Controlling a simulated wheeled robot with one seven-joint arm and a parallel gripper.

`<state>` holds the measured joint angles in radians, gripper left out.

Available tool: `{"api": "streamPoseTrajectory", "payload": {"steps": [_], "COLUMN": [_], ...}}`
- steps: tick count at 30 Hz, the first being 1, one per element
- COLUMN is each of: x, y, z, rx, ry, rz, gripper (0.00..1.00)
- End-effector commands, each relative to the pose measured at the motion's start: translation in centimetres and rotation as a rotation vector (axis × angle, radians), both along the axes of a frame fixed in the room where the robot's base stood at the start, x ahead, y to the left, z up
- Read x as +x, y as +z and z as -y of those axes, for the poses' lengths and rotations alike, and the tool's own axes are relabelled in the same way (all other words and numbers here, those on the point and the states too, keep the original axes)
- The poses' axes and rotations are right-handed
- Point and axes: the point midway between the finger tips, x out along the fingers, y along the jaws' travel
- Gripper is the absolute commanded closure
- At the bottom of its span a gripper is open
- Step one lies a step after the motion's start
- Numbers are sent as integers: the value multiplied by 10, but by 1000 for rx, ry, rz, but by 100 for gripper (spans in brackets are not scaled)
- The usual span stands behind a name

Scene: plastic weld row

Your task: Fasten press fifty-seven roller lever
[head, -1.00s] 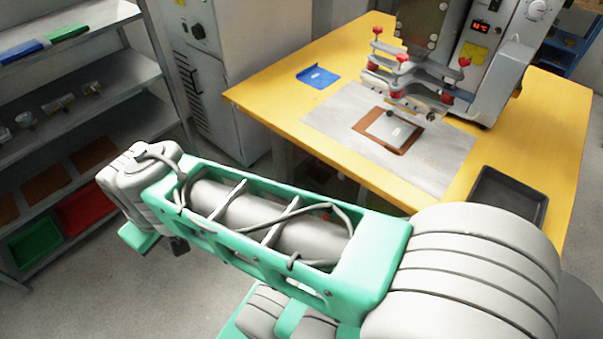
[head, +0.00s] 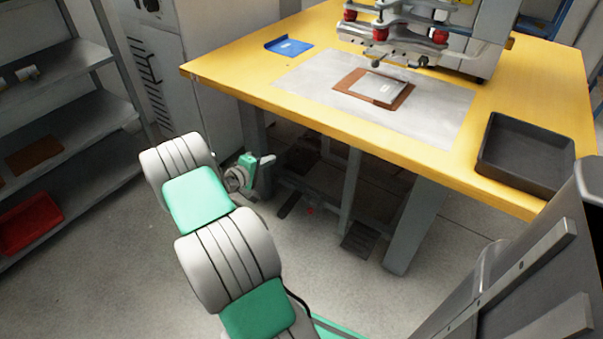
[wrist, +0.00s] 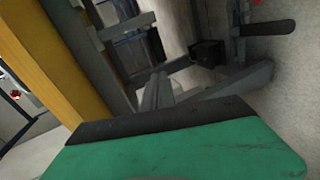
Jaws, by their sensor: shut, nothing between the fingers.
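The press (head: 462,40) stands at the back of the yellow table (head: 225,72), with its clamp arms and red knobs above a brown plate (head: 347,84) that bears a grey piece (head: 378,87). I cannot make out a roller lever for certain in either view. My gripper (head: 262,161) is low in front of the table's left end, below the tabletop, small and partly hidden by my arm. In the wrist view my gripper (wrist: 165,122) fills the bottom, green with a dark edge, shut and empty. It points at the table's underframe.
Grey table legs (head: 415,225) and dark flat pieces on the floor (head: 362,240) lie below. The wrist view shows a black box (wrist: 207,52) and a dark-gripped bar (wrist: 262,28). A black tray (head: 528,150) and blue piece (head: 288,46) rest on the table. Shelves (head: 70,130) stand left.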

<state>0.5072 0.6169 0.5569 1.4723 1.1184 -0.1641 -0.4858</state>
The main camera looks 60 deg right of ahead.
Motion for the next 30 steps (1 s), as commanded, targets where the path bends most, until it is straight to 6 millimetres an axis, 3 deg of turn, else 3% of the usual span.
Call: {"api": "streamPoseTrajectory", "payload": {"steps": [1,3,17,30], "x": [-11,-21,-25,-39], "y": [-27,-34,-33,-53], "z": [11,19,29,115], "rx": [-42,-79,-95,-96], "ry": [-3,-1,-1,-2], "rz": [-52,-101,-120,-116], "gripper": [100,100,100,100]}}
